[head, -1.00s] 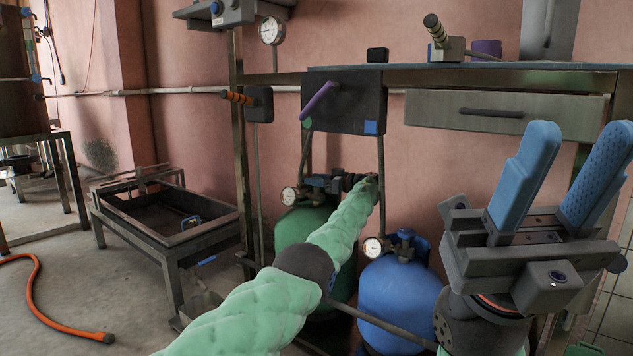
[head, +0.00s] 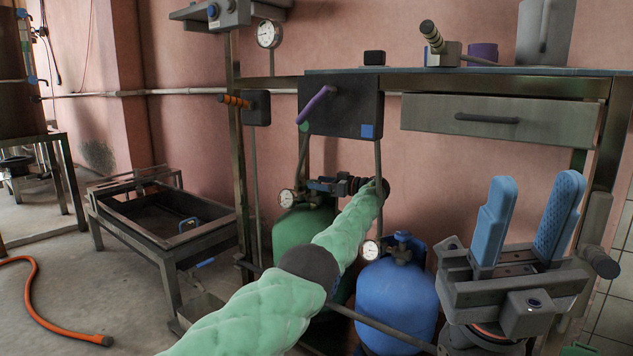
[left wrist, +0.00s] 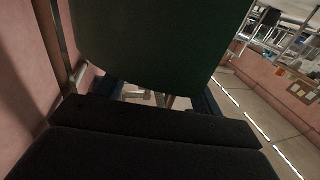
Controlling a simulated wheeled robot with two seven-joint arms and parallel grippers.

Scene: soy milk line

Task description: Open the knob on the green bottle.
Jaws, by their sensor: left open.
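The green bottle (head: 296,232) stands under the bench in the head view, partly covered by my left arm in its pale green sleeve. A round gauge (head: 287,198) sits at its top left. My left gripper (head: 318,185) is at the bottle's top, its fingers small and partly hidden. The knob cannot be made out behind it. In the left wrist view a large dark green surface fills the upper middle, with my open blue fingers (left wrist: 155,95) apart below it. My right gripper (head: 532,188) is open and empty at the right, fingers pointing up.
A blue bottle (head: 395,300) with its own gauge (head: 371,249) stands right of the green one. Above is a dark panel (head: 345,105) with a purple handle (head: 316,103). A metal basin (head: 160,243) stands left. An orange hose (head: 35,300) lies on the floor.

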